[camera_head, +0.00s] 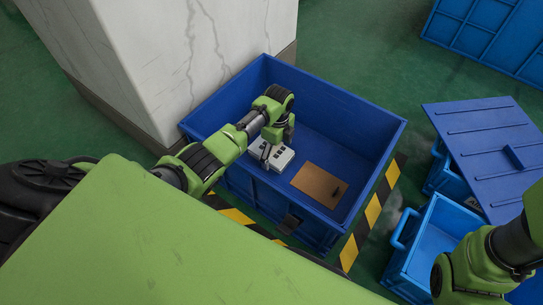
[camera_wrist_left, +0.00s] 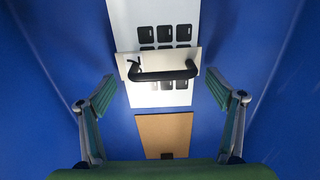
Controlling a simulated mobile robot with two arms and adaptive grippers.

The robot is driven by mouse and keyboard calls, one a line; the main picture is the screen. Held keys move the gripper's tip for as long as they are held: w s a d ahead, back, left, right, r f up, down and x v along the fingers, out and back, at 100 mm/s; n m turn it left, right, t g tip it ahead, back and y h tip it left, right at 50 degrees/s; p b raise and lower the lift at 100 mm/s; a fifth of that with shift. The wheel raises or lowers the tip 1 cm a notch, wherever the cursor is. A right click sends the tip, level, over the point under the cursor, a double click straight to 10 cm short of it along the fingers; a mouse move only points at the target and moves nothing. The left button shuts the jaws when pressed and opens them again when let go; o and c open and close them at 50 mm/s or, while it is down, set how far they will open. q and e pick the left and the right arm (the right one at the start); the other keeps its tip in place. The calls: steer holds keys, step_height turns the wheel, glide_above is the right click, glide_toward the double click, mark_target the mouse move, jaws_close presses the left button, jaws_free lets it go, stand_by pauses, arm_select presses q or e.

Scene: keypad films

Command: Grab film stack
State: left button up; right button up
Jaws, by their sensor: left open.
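The film stack (camera_head: 283,160) lies in the large blue crate (camera_head: 358,112), white with dark keypad squares. In the left wrist view the film stack (camera_wrist_left: 160,95) shows rows of black squares, with a black handle (camera_wrist_left: 164,74) on a pale cross-band over it. My left gripper (camera_wrist_left: 164,100) is open, its fingers spread on either side of the stack, with gaps on both sides. In the head view my left gripper (camera_head: 268,150) reaches down into the crate at the stack and partly hides it. My right arm shows at the lower right, but its gripper jaws are not visible.
A brown board (camera_head: 318,185) lies on the crate floor beside the stack. A white marbled pillar (camera_head: 190,60) stands close behind the crate. Yellow-black floor tape (camera_head: 372,211) runs along it. Smaller blue bins (camera_head: 432,240) and a blue lid (camera_head: 485,135) are at the right.

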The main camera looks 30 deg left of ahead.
arm_select(q)
steer(key=shift+f, duration=0.6)
steer(key=shift+r, duration=0.1)
steer(key=c, duration=1.3)
steer(key=shift+o, duration=0.2)
